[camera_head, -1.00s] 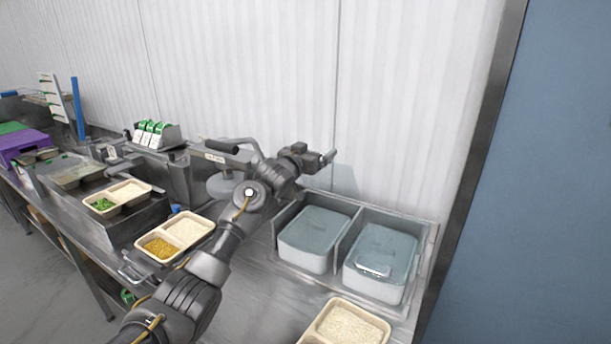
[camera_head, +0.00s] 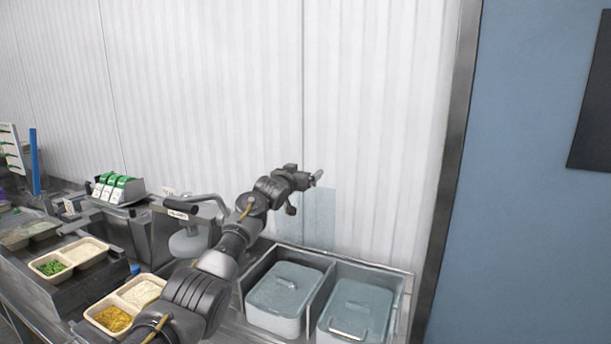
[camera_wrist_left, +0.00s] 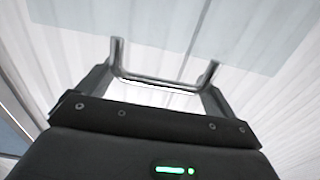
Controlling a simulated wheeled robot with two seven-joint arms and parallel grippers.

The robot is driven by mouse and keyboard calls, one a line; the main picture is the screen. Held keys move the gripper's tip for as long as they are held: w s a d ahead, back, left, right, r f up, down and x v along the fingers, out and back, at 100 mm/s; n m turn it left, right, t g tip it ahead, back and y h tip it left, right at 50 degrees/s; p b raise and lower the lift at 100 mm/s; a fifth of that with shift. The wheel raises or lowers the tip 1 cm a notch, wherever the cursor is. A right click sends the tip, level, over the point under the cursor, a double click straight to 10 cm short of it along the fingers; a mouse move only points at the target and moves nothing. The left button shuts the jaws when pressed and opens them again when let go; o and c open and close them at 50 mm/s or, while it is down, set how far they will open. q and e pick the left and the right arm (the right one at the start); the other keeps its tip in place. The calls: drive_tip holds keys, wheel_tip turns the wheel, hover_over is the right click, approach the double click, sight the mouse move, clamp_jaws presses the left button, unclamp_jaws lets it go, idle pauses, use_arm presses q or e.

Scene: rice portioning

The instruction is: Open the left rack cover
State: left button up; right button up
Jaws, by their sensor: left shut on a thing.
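The rack (camera_head: 412,300) is a metal frame with two compartments. The left rack cover (camera_head: 321,220) is a clear bluish panel standing raised behind the left compartment, near the wall. It also fills the upper part of the left wrist view (camera_wrist_left: 180,22). My left gripper (camera_head: 312,180) is shut on the cover's metal handle, high above the rack's back. The U-shaped handle shows in the left wrist view (camera_wrist_left: 165,84). The right cover lies down over its compartment, with its handle (camera_head: 347,335) at the front. My right gripper is out of view.
A lidded container (camera_head: 284,290) sits in the left compartment, and another (camera_head: 358,302) in the right one. Food trays (camera_head: 140,291) and a scale-like machine (camera_head: 190,243) stand to the left, beside my arm. A white wall rises close behind the rack.

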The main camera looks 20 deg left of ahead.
use_arm(q)
drive_tip(key=shift+d+f, duration=0.1)
drive_tip(key=shift+f, duration=0.2)
drive_tip(key=o, duration=1)
drive_tip(key=shift+f, duration=0.1)
drive_tip(key=shift+o, duration=0.4)
drive_tip(key=shift+w, duration=0.2)
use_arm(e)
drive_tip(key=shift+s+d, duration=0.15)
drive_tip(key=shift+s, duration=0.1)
use_arm(q)
drive_tip(key=shift+s, duration=0.1)
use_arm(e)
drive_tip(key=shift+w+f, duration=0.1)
use_arm(q)
drive_tip(key=shift+s, duration=0.25)
drive_tip(key=s+a+b, duration=0.1)
drive_tip(key=s+b, duration=0.3)
drive_tip(key=s, duration=0.6)
drive_tip(key=shift+a, duration=0.3)
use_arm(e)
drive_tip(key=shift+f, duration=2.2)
